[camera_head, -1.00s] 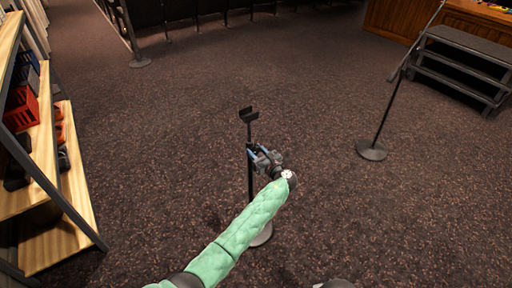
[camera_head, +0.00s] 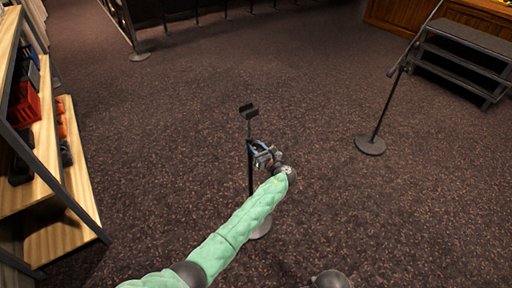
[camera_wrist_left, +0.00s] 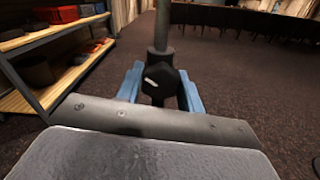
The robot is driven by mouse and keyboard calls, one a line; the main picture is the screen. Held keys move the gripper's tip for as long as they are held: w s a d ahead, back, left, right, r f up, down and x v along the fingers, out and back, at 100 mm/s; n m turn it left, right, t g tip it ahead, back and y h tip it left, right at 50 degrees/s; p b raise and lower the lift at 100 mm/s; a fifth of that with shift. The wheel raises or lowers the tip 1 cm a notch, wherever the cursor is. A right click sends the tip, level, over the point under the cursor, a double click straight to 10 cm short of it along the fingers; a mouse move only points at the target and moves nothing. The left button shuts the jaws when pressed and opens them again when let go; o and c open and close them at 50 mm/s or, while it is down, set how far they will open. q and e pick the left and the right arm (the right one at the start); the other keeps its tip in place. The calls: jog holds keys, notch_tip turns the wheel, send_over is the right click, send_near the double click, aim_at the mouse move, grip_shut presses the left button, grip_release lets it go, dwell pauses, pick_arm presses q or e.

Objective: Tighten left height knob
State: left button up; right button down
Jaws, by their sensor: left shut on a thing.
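A black stand (camera_head: 249,165) with a forked top (camera_head: 248,111) and a round base stands upright on the carpet in the middle of the head view. My left gripper (camera_head: 257,150), with blue fingers, is at the upper part of its pole, under the fork. In the left wrist view a black knob (camera_wrist_left: 160,82) with a white mark sits on the pole (camera_wrist_left: 161,30). The blue fingers of my left gripper (camera_wrist_left: 160,90) are on both sides of the knob, shut on it. The fingertips are partly hidden. My right gripper is not in view.
A second stand (camera_head: 370,146) with a round base is at the right, near dark steps (camera_head: 465,62). A wooden shelf (camera_head: 85,185) with a red crate (camera_head: 24,105) is at the left. The carpet between is clear.

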pick_arm(q)
jog(key=o, duration=1)
jog(key=shift+s+d, duration=0.25)
jog(key=shift+s, duration=0.05)
jog(key=b+v, duration=0.1)
jog(key=v, duration=0.6)
jog(key=shift+b, duration=0.3)
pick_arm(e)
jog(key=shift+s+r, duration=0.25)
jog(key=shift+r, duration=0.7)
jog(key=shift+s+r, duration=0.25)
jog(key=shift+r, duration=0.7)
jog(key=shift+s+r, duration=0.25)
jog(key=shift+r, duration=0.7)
